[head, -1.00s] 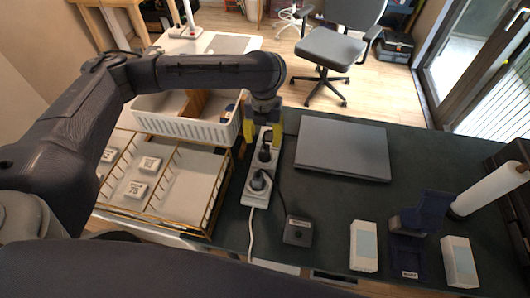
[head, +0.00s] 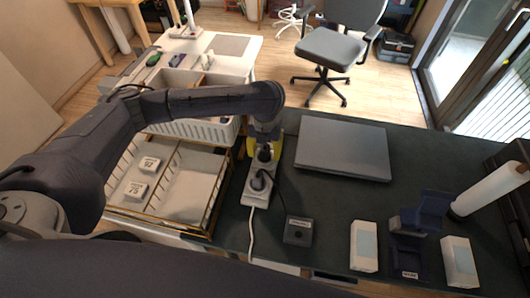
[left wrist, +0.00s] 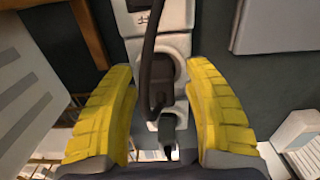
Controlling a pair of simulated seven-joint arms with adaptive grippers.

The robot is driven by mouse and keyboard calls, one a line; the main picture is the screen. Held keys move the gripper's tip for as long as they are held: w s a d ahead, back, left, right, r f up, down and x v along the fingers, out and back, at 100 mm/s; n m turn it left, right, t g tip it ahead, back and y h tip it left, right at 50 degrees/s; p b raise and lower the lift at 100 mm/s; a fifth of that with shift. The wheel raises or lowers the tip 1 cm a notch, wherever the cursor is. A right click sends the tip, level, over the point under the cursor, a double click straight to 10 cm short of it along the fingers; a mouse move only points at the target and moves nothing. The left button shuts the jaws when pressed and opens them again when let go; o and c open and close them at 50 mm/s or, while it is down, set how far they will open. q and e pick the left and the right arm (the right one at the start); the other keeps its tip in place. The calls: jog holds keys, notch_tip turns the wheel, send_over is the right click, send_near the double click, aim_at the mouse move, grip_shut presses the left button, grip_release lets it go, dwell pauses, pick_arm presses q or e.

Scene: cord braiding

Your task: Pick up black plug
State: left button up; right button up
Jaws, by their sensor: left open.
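A white power strip (head: 250,197) lies on the dark table. Two black plugs sit in it: a far plug (head: 264,153) and a near plug (head: 258,181) with a cord. My left gripper (head: 262,146), with yellow fingers, is over the strip's far end, right at the far plug. In the left wrist view my left gripper (left wrist: 163,110) is open, one finger on each side of the strip. A black plug (left wrist: 168,128) and a dark cord (left wrist: 147,60) show between the fingers; contact cannot be told. My right gripper is not in view.
A closed grey laptop (head: 343,148) lies right of the strip. A black adapter box (head: 298,231) lies near the front. A white basket (head: 195,129) and a divided tray (head: 185,190) stand to the left. White boxes (head: 364,246) lie at front right.

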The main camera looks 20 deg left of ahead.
pick_arm(q)
jog(key=shift+f, duration=0.15)
grip_shut()
dwell(0.4)
